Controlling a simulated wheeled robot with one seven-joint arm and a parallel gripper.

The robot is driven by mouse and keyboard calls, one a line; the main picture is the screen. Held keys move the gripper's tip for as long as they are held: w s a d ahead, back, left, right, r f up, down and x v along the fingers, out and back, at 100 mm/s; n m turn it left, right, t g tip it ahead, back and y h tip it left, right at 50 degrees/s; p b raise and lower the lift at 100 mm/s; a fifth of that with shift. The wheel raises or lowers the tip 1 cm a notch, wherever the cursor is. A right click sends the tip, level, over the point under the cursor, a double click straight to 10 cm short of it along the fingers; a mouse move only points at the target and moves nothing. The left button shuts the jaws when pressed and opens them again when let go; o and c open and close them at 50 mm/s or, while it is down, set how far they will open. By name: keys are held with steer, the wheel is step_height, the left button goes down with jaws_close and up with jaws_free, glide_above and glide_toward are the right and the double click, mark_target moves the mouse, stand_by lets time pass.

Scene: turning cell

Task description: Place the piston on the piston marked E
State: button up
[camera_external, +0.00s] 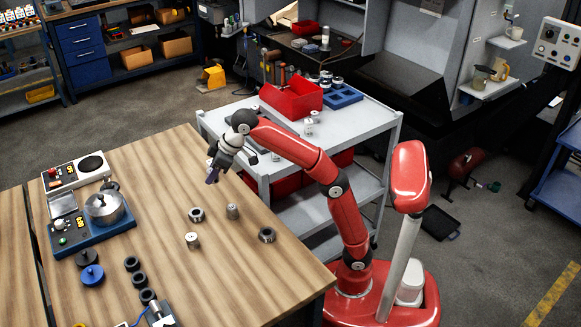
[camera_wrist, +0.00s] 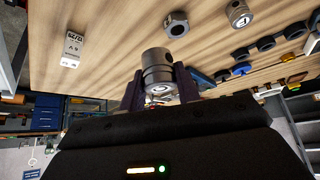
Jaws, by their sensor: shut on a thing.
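My gripper (camera_wrist: 158,88) is shut on a grey metal piston (camera_wrist: 156,62), a short grooved cylinder held between the two dark fingers. In the outside view my gripper (camera_external: 212,177) hangs above the wooden table (camera_external: 155,170), and the held piston is hard to make out there. On the table stand a pale piston-like cylinder (camera_external: 193,240) and a grey cylinder (camera_external: 232,212). The wrist view shows a pale upright piece with dark marks (camera_wrist: 71,50) and a grey cylinder with a marked end (camera_wrist: 238,14). I cannot read a letter E on any of them.
A dark nut-like ring (camera_external: 196,215) and another ring (camera_external: 267,235) lie near the cylinders. The grey cart (camera_external: 225,112) behind carries a red bin (camera_external: 291,98). The table's far middle is clear.

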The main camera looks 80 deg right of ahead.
glide_above(232, 207)
step_height(232, 207, down, 4)
steer(key=b, duration=0.3)
steer(key=shift+d+f+b, duration=0.1)
steer(key=shift+f+b, duration=0.6)
steer(key=shift+f, duration=1.15)
steer(key=shift+f, duration=0.1)
steer(key=shift+f, duration=0.15)
steer(key=o, duration=1)
